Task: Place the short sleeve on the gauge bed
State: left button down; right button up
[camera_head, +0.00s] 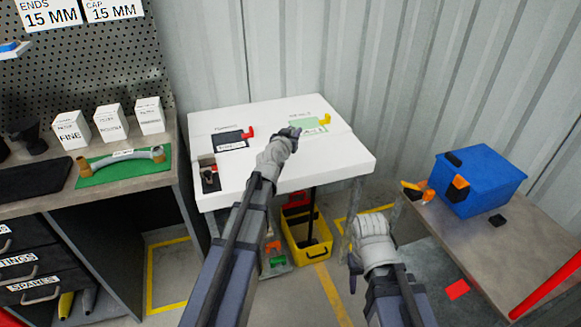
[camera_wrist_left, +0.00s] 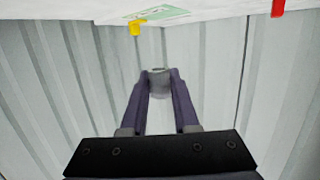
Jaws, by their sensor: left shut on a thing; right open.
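My left gripper (camera_head: 290,132) is over the white table, between a dark patch with a red bracket (camera_head: 248,132) and a green patch with a yellow bracket (camera_head: 325,119). In the left wrist view its two fingers close on a small grey piece (camera_wrist_left: 157,80), apparently the short sleeve; its shape is mostly hidden by the fingers. The labels at both patches are too small to read, so I cannot tell which is the gauge bed. My right gripper (camera_head: 355,272) is open, low in front of the white table, near the right bench.
The white table (camera_head: 350,165) is mostly clear. A green mat (camera_head: 95,178) with a curved grey pipe (camera_head: 130,162) lies on the left bench. A blue bin (camera_head: 480,180) stands on the right bench. A yellow bucket (camera_head: 308,248) stands below the white table.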

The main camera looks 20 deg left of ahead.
aim_at(293, 160)
pick_arm(q)
jog(key=shift+f, duration=0.1)
notch_tip(293, 160, down, 10)
jog(key=b, duration=1)
jog(key=shift+f, duration=0.1)
jog(key=c, duration=0.7)
grip_release()
jog(key=shift+o, duration=0.2)
jog(key=shift+r, duration=0.3)
jog(key=s+r+p, duration=0.2)
jog(key=s, duration=1)
jog(key=shift+r, duration=0.15)
